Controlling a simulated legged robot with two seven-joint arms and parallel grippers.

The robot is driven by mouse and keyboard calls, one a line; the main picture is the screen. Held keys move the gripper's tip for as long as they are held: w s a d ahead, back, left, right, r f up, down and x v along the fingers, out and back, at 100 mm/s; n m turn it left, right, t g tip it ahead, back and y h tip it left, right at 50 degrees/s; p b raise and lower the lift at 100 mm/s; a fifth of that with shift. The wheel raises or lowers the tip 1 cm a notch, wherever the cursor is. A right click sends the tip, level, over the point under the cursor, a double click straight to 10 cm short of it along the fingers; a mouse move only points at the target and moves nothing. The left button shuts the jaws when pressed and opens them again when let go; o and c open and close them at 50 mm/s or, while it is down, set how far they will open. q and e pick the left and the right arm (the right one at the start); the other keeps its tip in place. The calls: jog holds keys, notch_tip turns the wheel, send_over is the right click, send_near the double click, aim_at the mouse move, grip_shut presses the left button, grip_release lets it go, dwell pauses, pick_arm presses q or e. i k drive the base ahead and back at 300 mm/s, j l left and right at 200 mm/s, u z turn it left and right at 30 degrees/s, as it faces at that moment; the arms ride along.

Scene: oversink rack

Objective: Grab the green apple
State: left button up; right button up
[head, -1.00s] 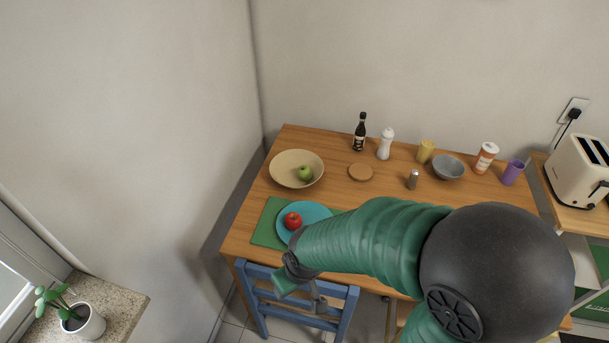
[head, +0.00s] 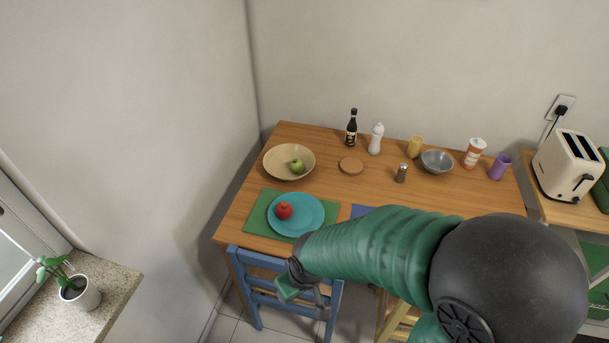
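The green apple (head: 297,166) lies in a wide beige bowl (head: 277,163) at the table's back left corner. My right arm comes in from the lower right. Its gripper (head: 304,300) is over the blue chair at the table's front edge, well short of the bowl. Its fingers look apart, with nothing between them. My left gripper is not in view.
A red apple (head: 283,210) lies on a teal plate (head: 313,212) on a green placemat (head: 254,218), between my gripper and the bowl. A cork coaster (head: 351,166), dark bottle (head: 351,128) and white bottle (head: 376,139) stand right of the bowl. A blue chair (head: 257,258) is in front.

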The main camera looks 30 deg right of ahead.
aim_at(296, 166)
jog(key=k+l, duration=0.15)
jog(key=i+l+z, duration=0.5)
jog(key=i, duration=0.45)
